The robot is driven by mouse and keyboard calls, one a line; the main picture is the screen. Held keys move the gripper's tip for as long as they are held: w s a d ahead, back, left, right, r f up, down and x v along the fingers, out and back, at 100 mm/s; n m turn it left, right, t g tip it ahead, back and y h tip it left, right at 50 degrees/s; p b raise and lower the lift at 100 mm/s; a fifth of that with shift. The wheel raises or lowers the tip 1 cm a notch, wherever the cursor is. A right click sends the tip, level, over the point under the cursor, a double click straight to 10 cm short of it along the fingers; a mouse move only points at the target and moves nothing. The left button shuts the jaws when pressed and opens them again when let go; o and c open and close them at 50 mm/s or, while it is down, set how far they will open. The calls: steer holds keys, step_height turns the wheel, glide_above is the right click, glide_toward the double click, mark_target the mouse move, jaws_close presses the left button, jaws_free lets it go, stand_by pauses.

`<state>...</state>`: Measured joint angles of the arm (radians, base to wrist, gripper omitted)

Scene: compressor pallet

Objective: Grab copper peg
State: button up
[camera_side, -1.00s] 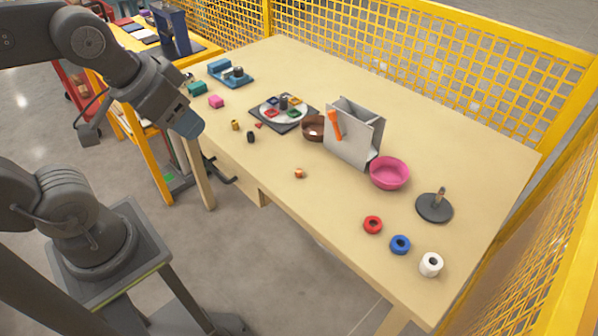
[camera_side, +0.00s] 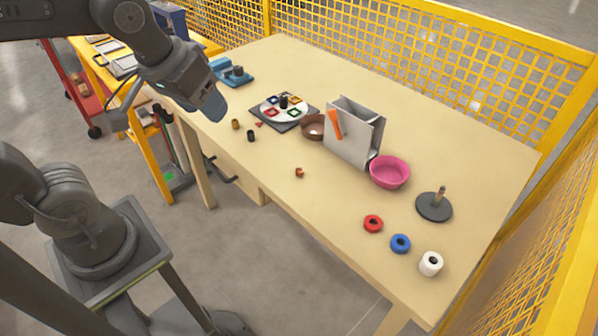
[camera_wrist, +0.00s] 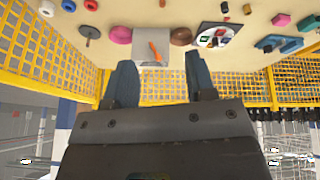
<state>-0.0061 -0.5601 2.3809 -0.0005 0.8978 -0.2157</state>
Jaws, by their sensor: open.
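A small copper-coloured peg (camera_side: 298,172) stands alone near the table's front edge, in the middle of the side view. It also shows at the very top edge of the wrist view (camera_wrist: 162,3), partly cut off. My gripper (camera_side: 214,108) is above the table's left front edge, apart from the peg and to its left in the side view. In the wrist view its two blue-grey fingers (camera_wrist: 162,80) are spread with nothing between them.
A black peg (camera_side: 251,136) and a brass-coloured peg (camera_side: 235,124) stand to the left. Behind are a plate with coloured squares (camera_side: 272,117), a brown bowl (camera_side: 308,133), a grey holder (camera_side: 350,146) and a pink bowl (camera_side: 390,185). Bare tabletop surrounds the copper peg.

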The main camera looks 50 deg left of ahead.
steer(key=w+f+n+g, duration=0.2)
steer(key=w+f+n, duration=0.2)
steer(key=w+n, duration=0.55)
steer(key=n+g, duration=0.3)
steer(key=n, duration=0.2)
glide_above(299, 170)
steer(key=f, duration=2)
steer(key=shift+w+a+f, duration=0.25)
steer(key=shift+a+f, duration=0.05)
steer(key=shift+f, duration=0.1)
steer(key=shift+s+d+f, duration=0.15)
steer(key=shift+f, duration=1.2)
steer(key=shift+s+d+f, duration=0.1)
steer(key=shift+d+f, duration=0.05)
steer(key=shift+f, duration=1.15)
jaws_close()
